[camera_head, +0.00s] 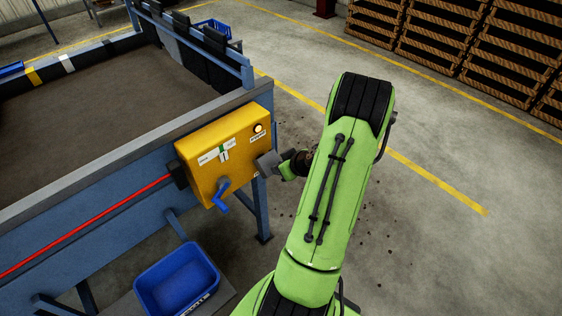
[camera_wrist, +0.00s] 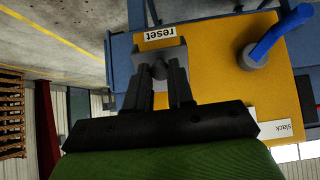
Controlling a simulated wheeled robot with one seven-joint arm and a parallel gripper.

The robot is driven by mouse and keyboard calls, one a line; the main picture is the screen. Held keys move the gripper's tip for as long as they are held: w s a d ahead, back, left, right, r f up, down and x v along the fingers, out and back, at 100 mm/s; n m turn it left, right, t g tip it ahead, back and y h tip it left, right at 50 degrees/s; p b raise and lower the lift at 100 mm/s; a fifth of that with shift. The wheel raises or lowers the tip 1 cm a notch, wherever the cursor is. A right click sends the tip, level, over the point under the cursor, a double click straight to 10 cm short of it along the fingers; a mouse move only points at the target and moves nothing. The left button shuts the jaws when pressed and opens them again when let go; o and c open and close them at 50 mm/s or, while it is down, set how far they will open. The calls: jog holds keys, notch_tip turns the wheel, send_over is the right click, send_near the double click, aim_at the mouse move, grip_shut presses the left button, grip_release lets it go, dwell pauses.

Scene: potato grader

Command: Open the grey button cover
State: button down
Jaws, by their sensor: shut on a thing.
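The grey button cover (camera_wrist: 158,48) sits on the yellow control box (camera_wrist: 215,75) beside the "reset" label (camera_wrist: 160,33) in the wrist view. My gripper (camera_wrist: 159,72) is shut on the cover, with one dark finger on each side of a small grey part of it. In the head view the grey cover (camera_head: 266,163) shows at the right side of the box (camera_head: 205,150), with my green arm reaching it from the right. The button is hidden, and I cannot tell how far the cover is tilted.
A blue crank handle (camera_head: 221,200) sticks out from the box front, and a lit round lamp (camera_head: 258,128) is at its upper right. A blue crate (camera_head: 178,281) stands below. A red rod (camera_head: 90,225) runs left along the blue frame.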

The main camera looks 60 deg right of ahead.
aim_at(272, 164)
jog(key=r+g+p, duration=0.1)
jog(key=p, duration=0.1)
jog(key=w+r+g+p, duration=0.1)
jog(key=r+g+p, duration=0.1)
jog(key=r+g+y+p, duration=0.1)
jog(key=p, duration=0.1)
jog(key=shift+w+d+r+g, duration=0.15)
jog(key=shift+w+g, duration=0.1)
jog(key=shift+g, duration=0.05)
jog(key=g+p, duration=0.1)
jog(key=w+r+g+p, duration=0.1)
jog(key=shift+d+r+y+p, duration=0.15)
jog(key=shift+y+p, duration=0.15)
jog(key=shift+p, duration=0.05)
jog(key=shift+w+d+r+g+y+p, duration=0.15)
jog(key=shift+w+r+g+p, duration=0.2)
jog(key=shift+g+p, duration=0.35)
jog(key=shift+w+r+g+y+p, duration=0.15)
jog(key=shift+w+g+p, duration=0.3)
jog(key=shift+g, duration=0.35)
jog(key=shift+f, duration=0.1)
jog(key=c, duration=1)
grip_release()
notch_tip(272, 164, up, 16)
jog(key=w, duration=0.1)
jog(key=shift+w+d+f, duration=0.15)
jog(key=shift+w, duration=0.05)
